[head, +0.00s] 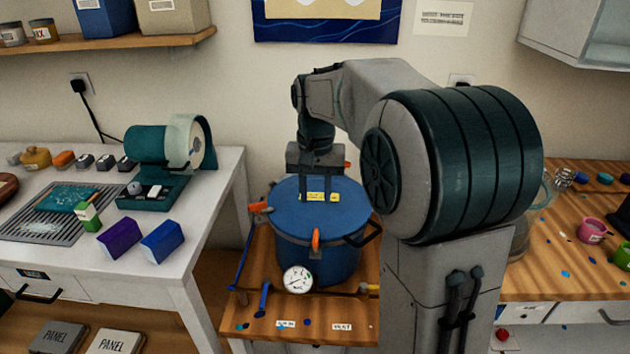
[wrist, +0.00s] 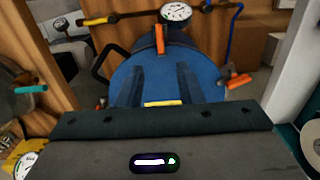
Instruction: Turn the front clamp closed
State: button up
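The blue pressure pot (head: 318,262) stands with its blue lid (head: 345,201) on. The front clamp (head: 316,239) has an orange handle, upright against the pot's front rim above the gauge; in the wrist view the front clamp (wrist: 160,39) is at the top of the lid. The left clamp's orange handle (head: 259,207) sticks outward from the rim; it also shows in the wrist view (wrist: 240,80). My gripper (head: 321,198) points down over the lid, behind the front clamp and apart from it. In the wrist view its fingers (wrist: 160,85) are spread with nothing between them.
A yellow label (head: 320,197) lies on the lid below my fingers. A round gauge (head: 298,280) is at the pot's front. A black side handle (head: 367,236) and a blue lever (head: 264,299) stand out nearby. A white bench (head: 190,270) is at left.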

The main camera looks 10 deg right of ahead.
notch_tip(320, 180, up, 2)
jog(key=shift+r, duration=0.2)
